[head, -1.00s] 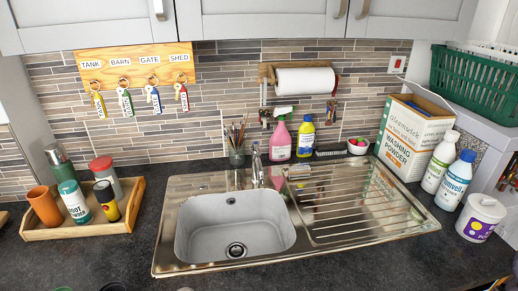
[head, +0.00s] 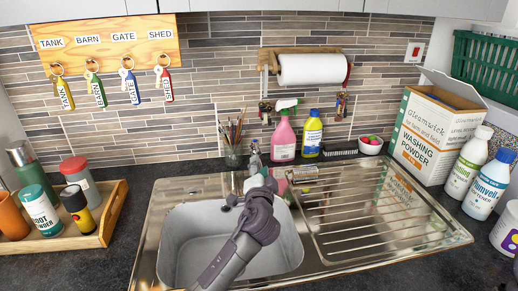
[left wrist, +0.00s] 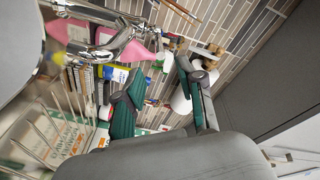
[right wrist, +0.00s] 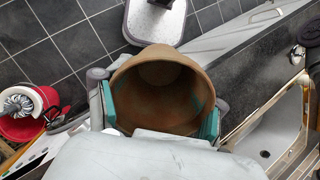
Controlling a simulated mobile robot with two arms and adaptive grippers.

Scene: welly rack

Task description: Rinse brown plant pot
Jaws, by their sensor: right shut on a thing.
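The brown plant pot (right wrist: 165,90) shows in the right wrist view, its open mouth facing the camera, with teal patches at its sides. My right gripper (right wrist: 160,110) is shut on it, a teal-padded finger at each side. The head view does not show this pot or gripper. My left gripper (head: 254,190) is above the back of the sink basin (head: 185,245), in front of the tap (head: 254,158), partly hiding it. In the left wrist view my left gripper (left wrist: 160,68) has its fingers apart with nothing between them; the chrome tap (left wrist: 125,42) shows beyond one finger.
Behind the sink stand a pink spray bottle (head: 285,138), a yellow bottle (head: 312,135) and a brush pot (head: 233,155). A wooden tray (head: 113,215) of containers is left. The ribbed drainer (head: 375,215) is clear. Washing powder (head: 430,130) and white bottles stand right.

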